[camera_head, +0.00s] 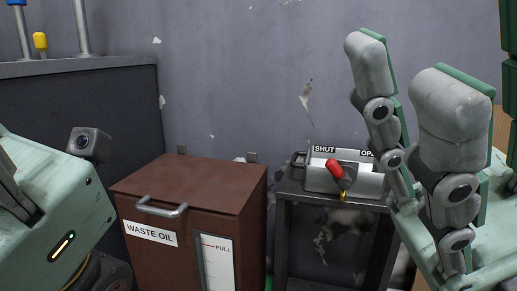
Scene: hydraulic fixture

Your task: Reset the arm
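My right gripper (408,75) rises at the right with its two grey-padded fingers pointing up and apart, and nothing shows between them. It stands in front of the valve box's right end and hides part of the "OPEN" label. At the left edge, a green wrist part of my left arm (60,225) shows with a small dark camera on top; the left fingers are outside the picture. The lever (338,172) with a red grip is on the grey valve box (316,180), its grip tilted up and left, under the "SHUT" label. Neither gripper visibly touches the lever.
A brown "WASTE OIL" cabinet (190,190) with a metal handle stands in the middle. The valve box sits on a dark metal stand (281,235). A dark grey unit (85,110) with metal posts and a yellow-topped knob (40,42) is at the left. A worn grey wall is behind.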

